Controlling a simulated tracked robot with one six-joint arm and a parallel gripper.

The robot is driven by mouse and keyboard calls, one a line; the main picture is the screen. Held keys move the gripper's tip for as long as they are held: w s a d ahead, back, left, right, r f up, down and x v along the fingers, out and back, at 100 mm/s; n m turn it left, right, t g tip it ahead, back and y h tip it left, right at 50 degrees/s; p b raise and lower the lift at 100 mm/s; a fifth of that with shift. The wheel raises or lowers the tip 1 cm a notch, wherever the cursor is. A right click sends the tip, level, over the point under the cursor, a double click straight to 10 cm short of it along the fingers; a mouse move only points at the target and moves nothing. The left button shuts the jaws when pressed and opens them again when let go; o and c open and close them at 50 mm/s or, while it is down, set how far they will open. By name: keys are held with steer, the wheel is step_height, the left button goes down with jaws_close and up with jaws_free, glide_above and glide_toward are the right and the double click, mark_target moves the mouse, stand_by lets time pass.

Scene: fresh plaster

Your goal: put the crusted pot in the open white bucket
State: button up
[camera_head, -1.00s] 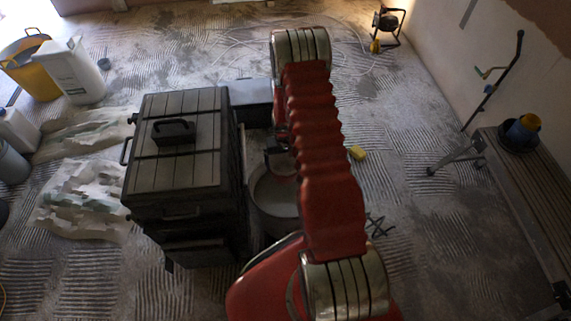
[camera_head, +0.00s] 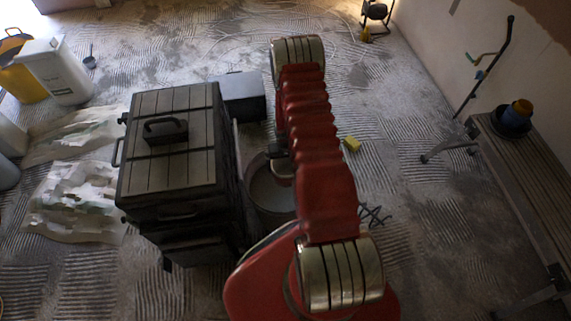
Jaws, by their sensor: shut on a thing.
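An open round bucket (camera_head: 262,202), greyish white in this light, stands on the floor to the right of the black toolbox; my arm covers its right side. My gripper (camera_head: 279,157) is over the bucket's far part, mostly hidden behind my red arm. It is shut on a small pale, rounded thing, apparently the crusted pot (camera_head: 282,169), of which only a part shows. The held pot overlaps the bucket's opening in the picture; I cannot tell its height above the rim or whether it touches.
The tall black toolbox (camera_head: 172,170) stands close left of the bucket, with a dark box (camera_head: 240,97) behind. A yellow block (camera_head: 352,145) and a dark wire rack (camera_head: 374,215) lie to the right. A bench (camera_head: 530,190) lines the right wall.

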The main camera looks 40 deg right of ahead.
glide_above(286, 171)
steer(key=s+a, duration=0.2)
steer(key=shift+s+d+f, duration=0.1)
steer(key=shift+s+f, duration=0.05)
steer(key=shift+f, duration=2)
steer(key=o, duration=1.1)
steer(key=shift+r, duration=0.1)
steer(key=shift+r, duration=6.8)
